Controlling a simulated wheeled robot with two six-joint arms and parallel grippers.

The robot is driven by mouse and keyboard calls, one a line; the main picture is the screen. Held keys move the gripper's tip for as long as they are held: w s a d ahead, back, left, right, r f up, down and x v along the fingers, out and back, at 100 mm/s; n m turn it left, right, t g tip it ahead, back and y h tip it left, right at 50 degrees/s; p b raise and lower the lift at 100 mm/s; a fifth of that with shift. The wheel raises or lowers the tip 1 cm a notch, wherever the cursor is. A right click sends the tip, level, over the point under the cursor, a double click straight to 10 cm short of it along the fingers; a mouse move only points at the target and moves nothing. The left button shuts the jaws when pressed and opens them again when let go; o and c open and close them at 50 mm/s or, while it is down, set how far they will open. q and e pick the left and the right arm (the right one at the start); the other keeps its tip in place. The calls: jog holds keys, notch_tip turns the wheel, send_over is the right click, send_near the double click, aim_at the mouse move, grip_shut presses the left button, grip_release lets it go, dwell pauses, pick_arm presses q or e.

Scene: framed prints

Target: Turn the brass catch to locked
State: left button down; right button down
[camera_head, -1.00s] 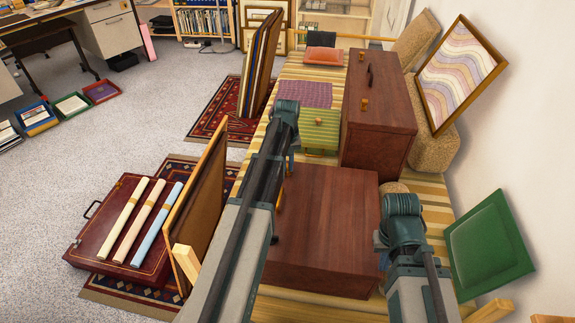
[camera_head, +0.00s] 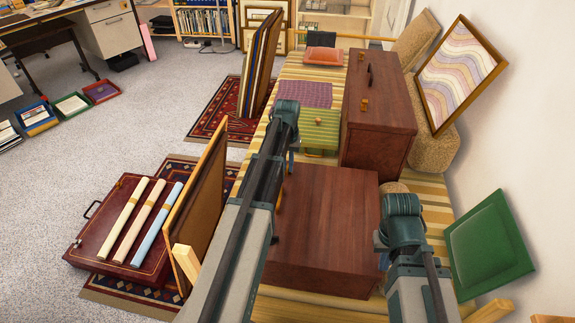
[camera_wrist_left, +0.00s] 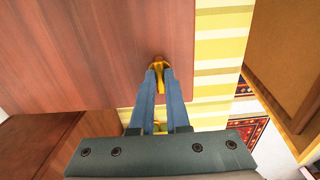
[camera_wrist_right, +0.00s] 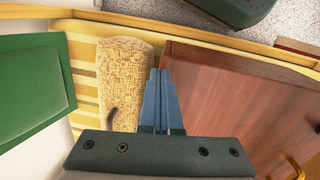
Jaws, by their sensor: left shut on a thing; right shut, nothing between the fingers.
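The brass catch (camera_wrist_left: 158,62) shows at the fingertips of my left gripper in the left wrist view, near the edge of a reddish-brown wooden panel (camera_wrist_left: 80,50). My left gripper (camera_wrist_left: 160,72) is shut on it. The fingers hide part of the catch, so its setting cannot be read. In the head view my left arm hides the catch beside the low wooden box (camera_head: 325,215). My right gripper (camera_wrist_right: 160,75) is shut and empty, near a tan woven object (camera_wrist_right: 122,75) and a wooden surface (camera_wrist_right: 225,90); no contact is clear.
A taller wooden case (camera_head: 378,110) with brass fittings stands behind the low box. A green frame (camera_head: 490,247) leans at the right. A brown panel (camera_head: 205,185) stands left of my left arm, beside a red case (camera_head: 110,215) with several rolls. Open floor lies farther left.

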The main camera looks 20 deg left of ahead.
aim_at(287, 168)
pick_arm(q)
jog(key=c, duration=0.9)
grip_release()
notch_tip(287, 168, up, 14)
jog(key=p, duration=1.4)
pick_arm(e)
notch_tip(287, 168, up, 14)
pick_arm(q)
jog(key=shift+f, duration=0.15)
pick_arm(e)
jog(key=shift+f, duration=0.1)
